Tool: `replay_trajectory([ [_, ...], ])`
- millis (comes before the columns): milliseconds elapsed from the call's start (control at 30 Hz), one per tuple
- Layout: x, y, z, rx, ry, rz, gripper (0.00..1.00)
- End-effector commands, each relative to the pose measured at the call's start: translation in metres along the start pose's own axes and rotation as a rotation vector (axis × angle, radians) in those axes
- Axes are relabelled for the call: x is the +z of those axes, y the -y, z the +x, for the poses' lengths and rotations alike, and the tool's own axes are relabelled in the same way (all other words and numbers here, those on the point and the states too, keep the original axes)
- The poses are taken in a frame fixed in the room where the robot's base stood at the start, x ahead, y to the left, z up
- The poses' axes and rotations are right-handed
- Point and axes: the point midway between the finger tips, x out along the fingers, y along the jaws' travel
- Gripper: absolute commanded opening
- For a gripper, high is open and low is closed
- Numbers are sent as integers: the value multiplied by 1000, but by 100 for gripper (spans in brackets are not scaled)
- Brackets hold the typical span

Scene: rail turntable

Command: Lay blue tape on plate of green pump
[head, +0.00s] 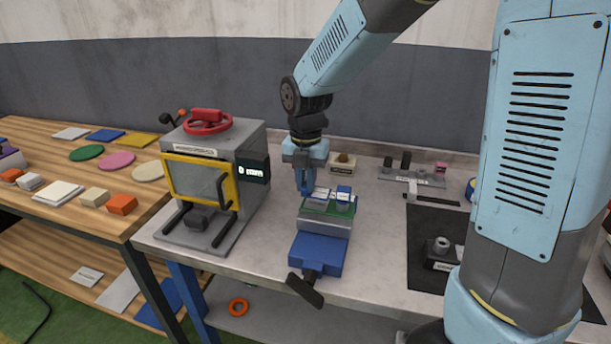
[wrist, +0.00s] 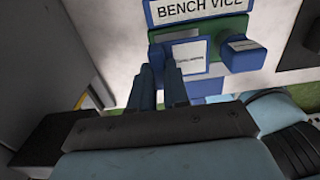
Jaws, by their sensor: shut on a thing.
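My gripper (head: 306,190) points down at the bench vice, its fingers close together. In the wrist view the fingertips (wrist: 160,72) are beside a white-labelled piece (wrist: 188,57) on a green base, and they seem shut on its edge; the contact is partly hidden. In the head view this grey piece (head: 319,199) lies on the green base (head: 342,209) on top of the vice. A blue block (head: 344,193) with a white label stands to its right and also shows in the wrist view (wrist: 242,58). I cannot read which label names the pump or tape.
The blue bench vice (head: 317,254) has a dark handle at the front edge. A grey press (head: 215,180) with a yellow-framed window stands close left. A blue ring-like thing (head: 470,190) is partly hidden behind my arm. A dark mat (head: 430,225) lies right; bare bench lies between.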

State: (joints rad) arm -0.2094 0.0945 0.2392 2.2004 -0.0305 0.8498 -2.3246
Motion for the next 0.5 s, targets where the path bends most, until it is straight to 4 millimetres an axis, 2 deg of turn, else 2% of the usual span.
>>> replay_trajectory([
  [500,0,0,25,0,-1,-1,0],
])
